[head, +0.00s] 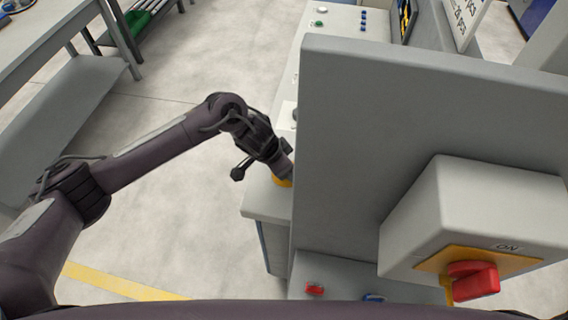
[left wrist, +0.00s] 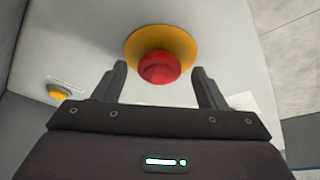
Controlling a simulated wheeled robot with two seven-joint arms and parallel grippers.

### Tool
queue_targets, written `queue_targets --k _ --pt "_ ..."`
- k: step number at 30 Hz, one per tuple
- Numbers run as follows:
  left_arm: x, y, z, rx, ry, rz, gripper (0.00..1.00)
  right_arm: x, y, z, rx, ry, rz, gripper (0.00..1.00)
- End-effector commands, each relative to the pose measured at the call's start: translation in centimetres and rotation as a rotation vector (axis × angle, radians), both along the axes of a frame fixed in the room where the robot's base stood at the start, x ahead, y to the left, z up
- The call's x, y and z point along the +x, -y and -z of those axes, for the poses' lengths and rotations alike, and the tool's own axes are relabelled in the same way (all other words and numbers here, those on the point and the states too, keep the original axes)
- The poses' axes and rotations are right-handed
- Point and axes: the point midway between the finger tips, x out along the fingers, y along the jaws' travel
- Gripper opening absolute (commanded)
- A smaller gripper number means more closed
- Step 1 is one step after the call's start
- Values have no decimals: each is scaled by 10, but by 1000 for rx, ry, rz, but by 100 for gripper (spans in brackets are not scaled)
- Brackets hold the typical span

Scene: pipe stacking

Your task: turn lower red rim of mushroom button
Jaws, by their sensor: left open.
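The red mushroom button (left wrist: 160,67) sits on a yellow round base (left wrist: 187,42) on a pale panel in the left wrist view. My left gripper (left wrist: 160,82) is open, with one finger on each side of the button and a visible gap to both. In the head view my left gripper (head: 280,165) reaches down over the left edge of the pale console. There a bit of the yellow base (head: 283,182) shows beneath it, and the red cap is hidden. My right gripper is not in view.
A smaller yellow button (left wrist: 58,92) is on the panel to the left. A tall grey panel (head: 400,120) stands just right of my left gripper. A grey box with a red rotary switch (head: 473,281) is at the lower right. Open floor (head: 170,220) lies left.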

Motion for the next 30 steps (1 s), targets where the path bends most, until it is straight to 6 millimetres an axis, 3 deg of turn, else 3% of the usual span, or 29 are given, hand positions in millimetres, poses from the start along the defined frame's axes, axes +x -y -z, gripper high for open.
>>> queue_targets --k 5,15,23,30 --pt "0 0 0 0 0 0 64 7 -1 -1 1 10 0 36" --pt "0 0 0 0 0 0 20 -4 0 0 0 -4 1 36" --pt "1 -1 0 -1 0 30 20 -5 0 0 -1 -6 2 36" --pt "2 -2 0 0 0 160 20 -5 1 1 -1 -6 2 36"
